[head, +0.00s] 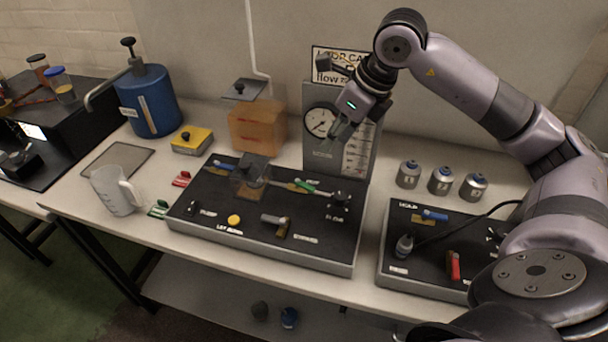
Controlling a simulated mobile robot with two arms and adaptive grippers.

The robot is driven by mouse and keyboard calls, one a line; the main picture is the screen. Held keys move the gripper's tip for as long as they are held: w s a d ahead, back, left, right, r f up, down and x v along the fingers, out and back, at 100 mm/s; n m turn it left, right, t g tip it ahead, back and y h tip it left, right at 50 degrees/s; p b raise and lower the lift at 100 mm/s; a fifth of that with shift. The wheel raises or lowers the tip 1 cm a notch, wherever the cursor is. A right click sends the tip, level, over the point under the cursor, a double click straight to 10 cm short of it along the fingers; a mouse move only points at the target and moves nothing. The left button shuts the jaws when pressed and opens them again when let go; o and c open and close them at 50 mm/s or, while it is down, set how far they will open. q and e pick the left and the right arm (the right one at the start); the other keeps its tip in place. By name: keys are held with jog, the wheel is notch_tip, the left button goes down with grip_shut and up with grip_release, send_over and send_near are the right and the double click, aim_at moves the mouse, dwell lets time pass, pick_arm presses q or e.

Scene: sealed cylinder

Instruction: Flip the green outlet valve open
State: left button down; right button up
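The green outlet valve handle (306,186) is on the black panel (205,222), right of the small clear chamber (250,177). It lies along a pale pipe, slanting slightly. My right gripper (341,131) hangs above and behind the panel, in front of the grey gauge board (363,152). It is up and to the right of the green handle and apart from it. Nothing shows held in it; its fingers are small and dark, so their gap is unclear. My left gripper is not in view.
An orange tank (258,125) stands behind. A second panel (398,268) and several small canisters (440,181) are at right. A jug (114,190) stands at left.

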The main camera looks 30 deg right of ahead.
aim_at(305, 184)
jog(key=p+x, duration=0.3)
jog(key=x, duration=1.3)
jog(key=shift+s, duration=0.1)
jog(key=shift+f+p, duration=0.35)
jog(key=shift+f, duration=0.3)
jog(key=shift+c, duration=0.5)
grip_shut()
jog(key=shift+w, duration=0.25)
